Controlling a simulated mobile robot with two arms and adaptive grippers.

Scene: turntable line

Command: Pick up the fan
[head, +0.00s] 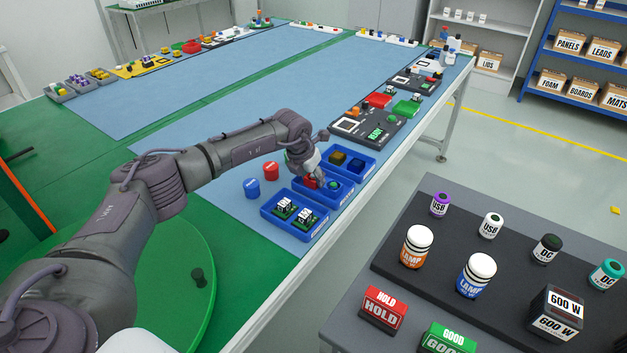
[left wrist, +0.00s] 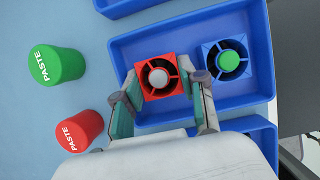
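Two square fans sit in the middle blue bin (head: 340,200). The red fan with a white hub (left wrist: 158,76) is at the left of the bin in the left wrist view; it also shows in the head view (head: 311,183). The blue fan with a green hub (left wrist: 227,61) stands close to its right. My left gripper (left wrist: 161,88) is over the bin with its fingers on either side of the red fan, very near its sides. I cannot make out firm contact. In the head view the gripper (head: 316,177) partly covers the fans. My right gripper is not seen.
Blue bins stand on both sides: one with dark blocks (head: 355,164), one with white-and-green parts (head: 307,217). A red paste can (left wrist: 79,130) and a green paste can (left wrist: 57,65) stand left of the bin. A blue can (head: 252,188) is nearby. The table's edge runs close along the right.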

